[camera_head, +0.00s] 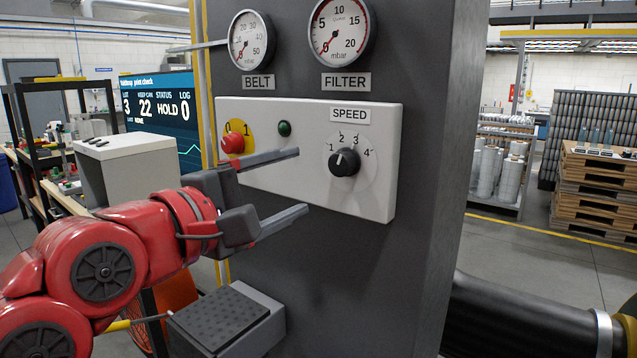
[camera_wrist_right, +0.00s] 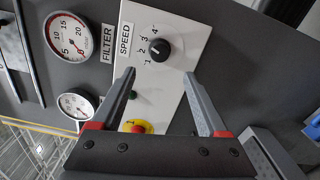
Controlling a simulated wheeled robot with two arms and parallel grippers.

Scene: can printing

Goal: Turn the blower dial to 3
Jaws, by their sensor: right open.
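The black blower dial (camera_head: 344,162) sits on the white control panel (camera_head: 230,180) under the SPEED label (camera_head: 350,115), with numbers 1 to 4 around its top. Its white mark points up and left, on the 1–2 side; I cannot tell exactly which number. In the right wrist view the dial (camera_wrist_right: 160,48) lies beyond the fingertips. My right gripper (camera_head: 302,180) is open and empty, its two fingers pointing at the panel from the left, apart from the dial. It also shows in the wrist view (camera_wrist_right: 160,73). My left gripper is not in view.
A red switch (camera_head: 232,144) on a yellow plate and a green button (camera_head: 284,128) are on the same panel, near the upper finger. BELT (camera_head: 249,40) and FILTER (camera_head: 338,30) gauges are above. A grey box (camera_head: 228,315) juts out below. A black duct (camera_head: 520,318) runs at lower right.

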